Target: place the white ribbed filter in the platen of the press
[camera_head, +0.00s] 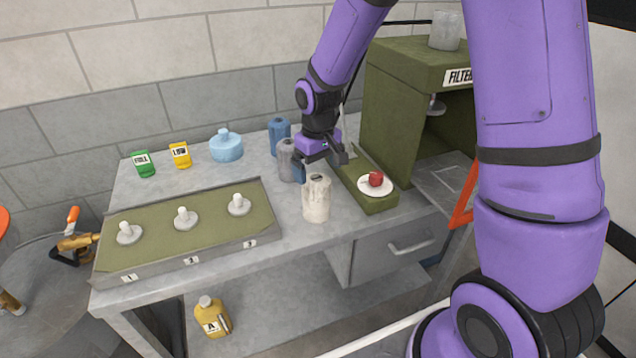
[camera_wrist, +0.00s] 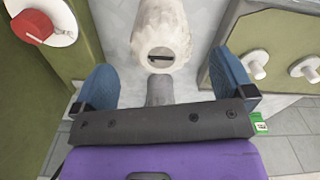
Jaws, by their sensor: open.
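The white ribbed filter (camera_head: 316,205) stands upright on the grey bench, near its front edge and left of the green press control box. It shows at the top of the wrist view (camera_wrist: 165,15), with a dark slot in its end. My gripper (camera_head: 320,166) is open and empty, just behind and above the filter in the head view. In the wrist view, its blue fingers (camera_wrist: 166,84) are spread to either side, with the filter beyond the gap between them. The olive press (camera_head: 395,105) stands at the right. A grey plate (camera_head: 440,182) lies at its base, partly hidden by my arm.
A grey canister (camera_head: 288,160) and a blue one (camera_head: 278,132) stand close behind the filter. A red button (camera_head: 376,179) sits on the green box (camera_head: 383,204). A numbered tray (camera_head: 150,228) with knobbed discs fills the left bench. A grey cylinder (camera_head: 445,30) tops the press.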

